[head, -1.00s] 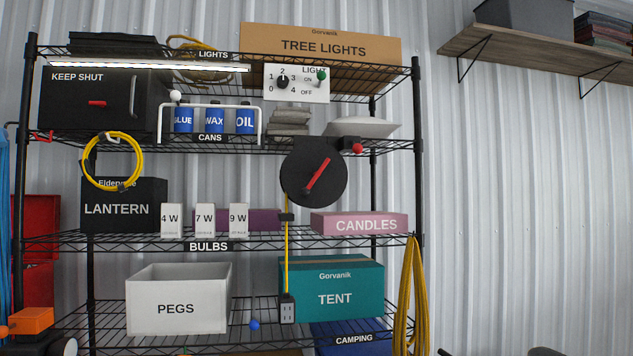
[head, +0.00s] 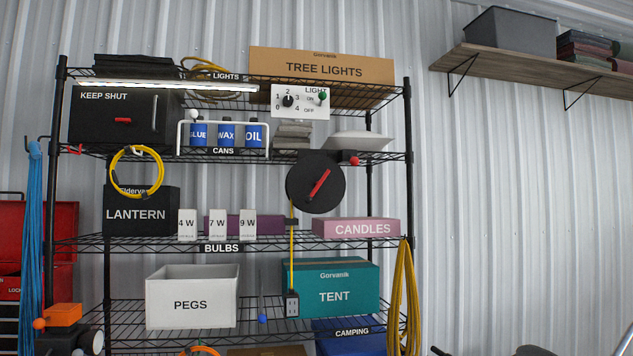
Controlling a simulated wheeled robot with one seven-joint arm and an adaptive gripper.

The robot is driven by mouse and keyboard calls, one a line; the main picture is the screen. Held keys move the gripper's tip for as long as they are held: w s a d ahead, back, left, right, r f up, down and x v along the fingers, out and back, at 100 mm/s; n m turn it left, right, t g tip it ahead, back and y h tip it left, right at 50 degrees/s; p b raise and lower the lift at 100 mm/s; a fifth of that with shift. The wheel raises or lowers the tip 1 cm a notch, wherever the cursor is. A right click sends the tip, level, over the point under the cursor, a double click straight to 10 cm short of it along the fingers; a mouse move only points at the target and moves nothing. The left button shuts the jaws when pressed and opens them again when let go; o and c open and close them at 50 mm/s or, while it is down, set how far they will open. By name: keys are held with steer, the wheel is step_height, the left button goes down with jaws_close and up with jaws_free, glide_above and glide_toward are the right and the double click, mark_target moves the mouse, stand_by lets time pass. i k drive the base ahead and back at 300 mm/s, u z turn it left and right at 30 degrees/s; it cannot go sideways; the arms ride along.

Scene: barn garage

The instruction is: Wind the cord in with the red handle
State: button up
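The cord reel is a round black disc (head: 307,193) hung under the second shelf, right of the rack's middle. Its red handle (head: 319,184) lies slantwise across the disc face, upper end to the right. A yellow cord (head: 292,250) hangs straight down from the reel, past the bulbs shelf and in front of the left edge of the teal TENT box. A grey socket block (head: 292,304) is at the cord's lower end. A small red knob (head: 354,160) sits just above right of the reel. My gripper is not in view.
The wire rack holds a PEGS bin (head: 191,305), a TENT box (head: 335,286), a CANDLES box (head: 360,228) and a LANTERN box (head: 136,214). A yellow cord coil (head: 405,295) hangs at the right post. The wall right of the rack is bare below a wooden shelf (head: 520,72).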

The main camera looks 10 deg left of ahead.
mark_target(315, 183)
steer(key=z, duration=0.05)
steer(key=k, duration=0.15)
steer(key=u, duration=1.25)
steer(key=i, duration=0.5)
steer(key=z, duration=1.2)
